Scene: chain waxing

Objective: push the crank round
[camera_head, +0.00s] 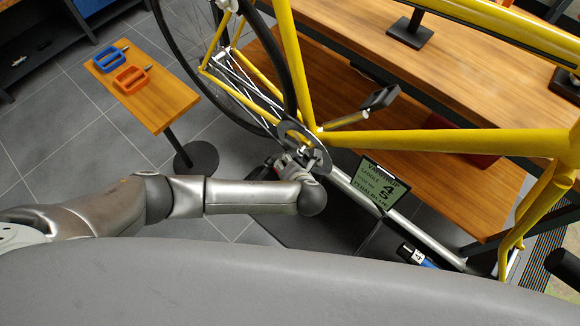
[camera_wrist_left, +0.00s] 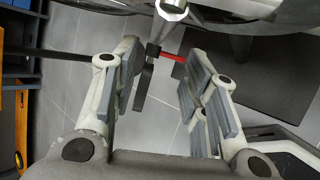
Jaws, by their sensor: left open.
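The yellow bicycle (camera_head: 400,141) hangs over the work area in the head view. Its dark chainring (camera_head: 318,155) is at the centre, and one pedal (camera_head: 380,97) sticks out up and right of it. My left gripper (camera_head: 288,165) is just below and left of the chainring, partly hidden by its own wrist. In the left wrist view my left gripper (camera_wrist_left: 160,72) is open. A silver bar (camera_wrist_left: 166,27) with a dark flat piece (camera_wrist_left: 145,88) at its end, perhaps the crank and its pedal, reaches between the fingers. I cannot tell whether a finger touches it. My right gripper is not in view.
A small wooden stand (camera_head: 157,101) holds a blue (camera_head: 108,58) and an orange object (camera_head: 131,79) at the left. A dark sign (camera_head: 383,184) stands right of the gripper. A wooden bench (camera_head: 480,205) lies behind the bicycle. Tiled floor (camera_head: 100,150) is clear at left.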

